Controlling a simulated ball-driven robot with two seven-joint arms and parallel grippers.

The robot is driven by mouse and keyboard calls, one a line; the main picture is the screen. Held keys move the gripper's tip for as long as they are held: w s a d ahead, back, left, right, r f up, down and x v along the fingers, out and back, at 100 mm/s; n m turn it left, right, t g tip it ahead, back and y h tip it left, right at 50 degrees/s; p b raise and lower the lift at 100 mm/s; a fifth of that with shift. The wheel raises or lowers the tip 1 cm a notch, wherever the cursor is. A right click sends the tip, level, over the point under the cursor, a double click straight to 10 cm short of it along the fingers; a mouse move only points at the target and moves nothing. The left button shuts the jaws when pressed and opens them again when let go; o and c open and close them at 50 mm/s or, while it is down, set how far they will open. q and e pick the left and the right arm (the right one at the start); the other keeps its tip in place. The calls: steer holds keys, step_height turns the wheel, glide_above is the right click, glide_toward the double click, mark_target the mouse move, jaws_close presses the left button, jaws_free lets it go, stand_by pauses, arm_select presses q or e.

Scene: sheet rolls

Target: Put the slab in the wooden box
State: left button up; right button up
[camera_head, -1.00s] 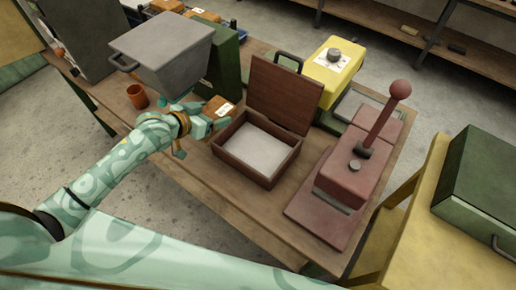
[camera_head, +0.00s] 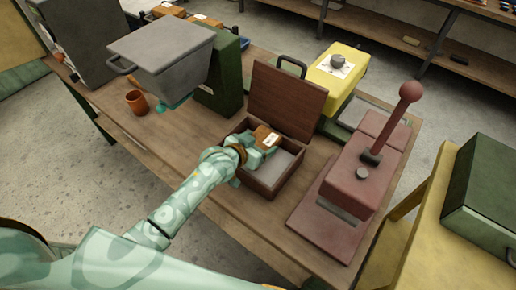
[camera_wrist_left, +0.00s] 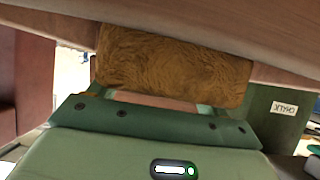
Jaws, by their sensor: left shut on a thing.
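The slab (camera_head: 265,136) is a brown block with a white label, held in my left gripper (camera_head: 262,146). The wooden box (camera_head: 243,172) is dark reddish brown, with its lid raised at the back and a pale grey floor. My left gripper is shut on the slab and holds it over the left and back part of the box opening. I cannot tell whether the slab touches the box. In the left wrist view the slab (camera_wrist_left: 175,65) fills the upper middle, between the fingers. My right gripper is not in view.
A red lever press (camera_head: 350,185) stands right of the box. A yellow box with a knob (camera_head: 335,70) stands behind it. The table's front left is clear.

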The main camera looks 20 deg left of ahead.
arm_select(q)
step_height(320, 180, down, 2)
steer(key=shift+w+a+f, duration=0.1)
steer(key=shift+a, duration=0.05)
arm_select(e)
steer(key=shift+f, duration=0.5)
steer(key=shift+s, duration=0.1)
arm_select(q)
steer(key=shift+f+b, duration=0.45)
steer(key=shift+f, duration=0.1)
steer(key=o, duration=1.3)
steer(key=shift+c, duration=0.2)
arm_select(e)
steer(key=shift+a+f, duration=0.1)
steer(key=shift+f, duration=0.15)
arm_select(q)
steer(key=shift+r, duration=0.45)
steer(key=p+v, duration=0.4)
steer(key=v, duration=0.8)
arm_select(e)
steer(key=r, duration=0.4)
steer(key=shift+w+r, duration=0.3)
